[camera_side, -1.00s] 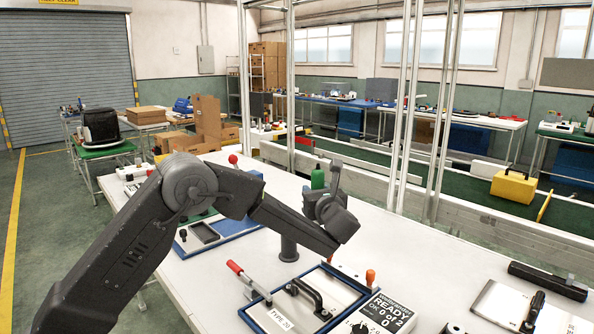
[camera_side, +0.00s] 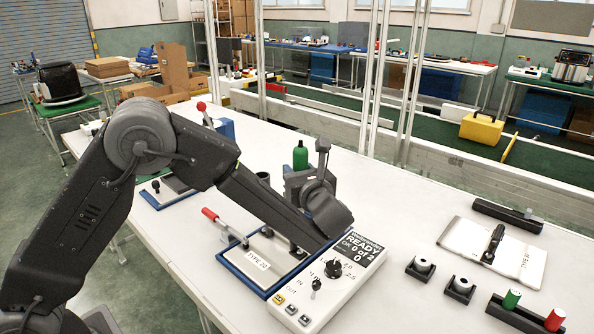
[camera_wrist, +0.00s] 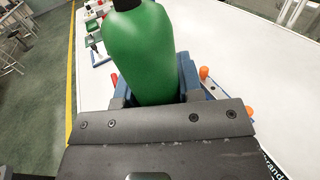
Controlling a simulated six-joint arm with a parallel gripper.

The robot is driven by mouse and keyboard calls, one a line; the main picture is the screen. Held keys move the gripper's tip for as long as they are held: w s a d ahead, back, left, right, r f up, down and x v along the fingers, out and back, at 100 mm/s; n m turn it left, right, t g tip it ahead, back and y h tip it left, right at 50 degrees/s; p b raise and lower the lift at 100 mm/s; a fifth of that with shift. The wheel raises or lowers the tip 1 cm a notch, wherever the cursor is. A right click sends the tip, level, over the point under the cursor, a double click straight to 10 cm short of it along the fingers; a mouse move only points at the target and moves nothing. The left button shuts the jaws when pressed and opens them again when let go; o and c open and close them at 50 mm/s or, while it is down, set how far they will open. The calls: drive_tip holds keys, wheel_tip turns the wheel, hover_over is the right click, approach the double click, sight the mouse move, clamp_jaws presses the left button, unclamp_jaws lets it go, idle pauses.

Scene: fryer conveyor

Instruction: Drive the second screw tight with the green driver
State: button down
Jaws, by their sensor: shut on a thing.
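The green driver (camera_wrist: 150,55) is a thick green body with a black top, seen close up in the wrist view. My gripper (camera_wrist: 155,92) is shut on it. In the side view, the driver's green top (camera_side: 300,157) stands upright above my gripper (camera_side: 308,185). They are behind the clamp fixture (camera_side: 240,262), which has a blue frame, a red-handled lever and a white TYPE 20 plate. My forearm covers part of this fixture. The driver's tip and the screws cannot be seen. A white controller (camera_side: 318,290) beside the fixture reads READY, 0 of 2.
Another TYPE 20 plate (camera_side: 468,242) lies at the right with a black bar (camera_side: 508,215) behind it. Two small black holders (camera_side: 459,294) and a rack (camera_side: 520,314) with green and red cylinders stand at the front right. The table between them and the controller is clear.

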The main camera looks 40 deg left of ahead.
drive_tip(key=shift+f, duration=3.3)
drive_tip(key=shift+s+a+f, duration=0.1)
drive_tip(key=shift+f, duration=0.5)
idle(0.5)
wheel_tip(320, 180, up, 6)
drive_tip(key=shift+r, duration=0.25)
idle(0.7)
